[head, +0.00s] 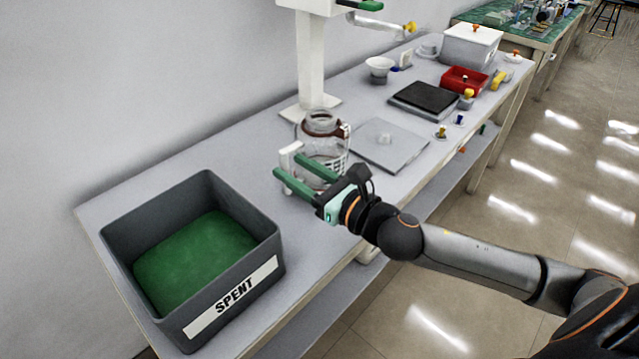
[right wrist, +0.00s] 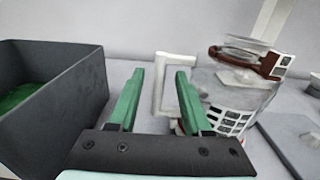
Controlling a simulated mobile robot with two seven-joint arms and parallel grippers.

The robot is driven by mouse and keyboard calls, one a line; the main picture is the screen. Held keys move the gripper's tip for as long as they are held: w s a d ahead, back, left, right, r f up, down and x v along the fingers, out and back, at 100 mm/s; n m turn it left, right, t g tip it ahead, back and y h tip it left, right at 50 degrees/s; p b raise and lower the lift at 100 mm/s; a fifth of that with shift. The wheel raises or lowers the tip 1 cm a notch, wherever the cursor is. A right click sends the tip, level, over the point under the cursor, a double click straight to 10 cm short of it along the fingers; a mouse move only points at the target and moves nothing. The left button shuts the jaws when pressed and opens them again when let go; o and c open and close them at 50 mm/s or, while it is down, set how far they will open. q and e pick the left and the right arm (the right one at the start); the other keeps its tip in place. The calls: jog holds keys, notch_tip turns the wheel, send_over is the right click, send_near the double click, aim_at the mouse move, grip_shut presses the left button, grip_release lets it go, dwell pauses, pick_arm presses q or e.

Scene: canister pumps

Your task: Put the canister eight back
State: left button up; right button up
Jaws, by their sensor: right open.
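A clear glass canister (head: 322,138) with a brown collar, a white slotted lower part and a white handle stands on the grey bench, beside the foot of a white stand. No number is readable on it. My right gripper (head: 290,167) is open, its green fingers pointing at the handle side. In the right wrist view, the canister's white handle (right wrist: 159,88) shows in the gap between the fingertips of the right gripper (right wrist: 160,78), and the glass body (right wrist: 238,78) is to the right of them. I see no grip on the handle. My left gripper is not in view.
A dark grey bin marked SPENT (head: 268,240) with a green bottom stands at the near left. A white stand (head: 312,60) rises behind the canister. A flat grey plate (head: 405,150), a black-topped pad (head: 428,97) and a red tray (head: 450,84) lie farther right.

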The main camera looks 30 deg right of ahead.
jog(key=shift+b+v, duration=0.4)
jog(key=shift+v, duration=2.55)
